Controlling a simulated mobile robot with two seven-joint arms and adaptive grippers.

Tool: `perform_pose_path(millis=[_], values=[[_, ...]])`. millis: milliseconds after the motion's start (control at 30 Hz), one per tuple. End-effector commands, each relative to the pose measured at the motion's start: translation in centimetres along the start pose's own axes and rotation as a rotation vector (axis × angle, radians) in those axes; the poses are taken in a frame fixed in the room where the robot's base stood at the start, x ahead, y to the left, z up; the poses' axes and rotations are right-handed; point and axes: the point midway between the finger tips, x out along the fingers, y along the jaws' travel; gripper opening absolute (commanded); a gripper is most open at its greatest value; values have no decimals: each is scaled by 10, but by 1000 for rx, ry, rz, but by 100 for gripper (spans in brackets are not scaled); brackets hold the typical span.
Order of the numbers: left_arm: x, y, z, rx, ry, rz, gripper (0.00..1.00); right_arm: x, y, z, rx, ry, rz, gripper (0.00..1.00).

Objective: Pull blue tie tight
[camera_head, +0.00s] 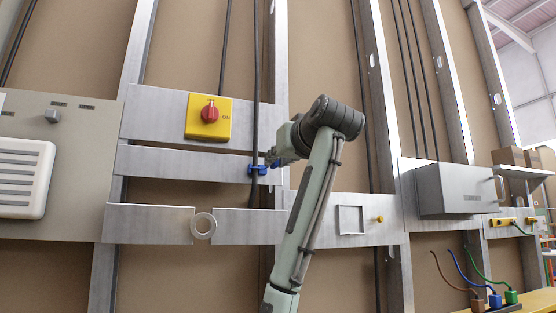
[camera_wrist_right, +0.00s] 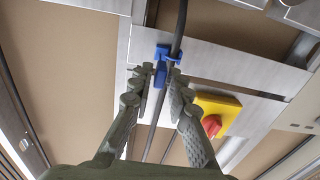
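A blue tie (camera_head: 257,169) wraps around the dark vertical cable (camera_head: 256,110) on the middle metal crossbar. It also shows in the right wrist view (camera_wrist_right: 162,53), where its blue tail stands between my fingertips. My left gripper is not in view.
A yellow switch plate with a red knob (camera_head: 209,115) sits left of the cable, above the tie. A grey ring (camera_head: 203,226) is on the lower crossbar. A grey box (camera_head: 457,190) hangs to the right. A white vented panel (camera_head: 22,178) is at left.

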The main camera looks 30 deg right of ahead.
Motion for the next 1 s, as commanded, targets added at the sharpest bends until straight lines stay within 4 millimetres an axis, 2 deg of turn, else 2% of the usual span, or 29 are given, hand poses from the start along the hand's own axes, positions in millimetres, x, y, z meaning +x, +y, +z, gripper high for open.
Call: perform_pose_path(millis=[100, 367, 467, 567, 900, 1000], values=[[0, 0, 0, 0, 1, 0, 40, 0, 0, 0, 0, 1, 0, 31], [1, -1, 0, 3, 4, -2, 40, 0, 0, -1, 0, 2, 0, 31], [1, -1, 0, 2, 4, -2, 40, -6, 0, -1, 0, 4, 1, 31], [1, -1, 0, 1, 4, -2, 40, -20, 1, -2, 0, 6, 2, 31], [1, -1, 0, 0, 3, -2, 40, -97, 0, -2, 0, 8, 2, 31], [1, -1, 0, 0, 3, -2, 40, -108, -2, -3, 4, 10, -4, 31]])
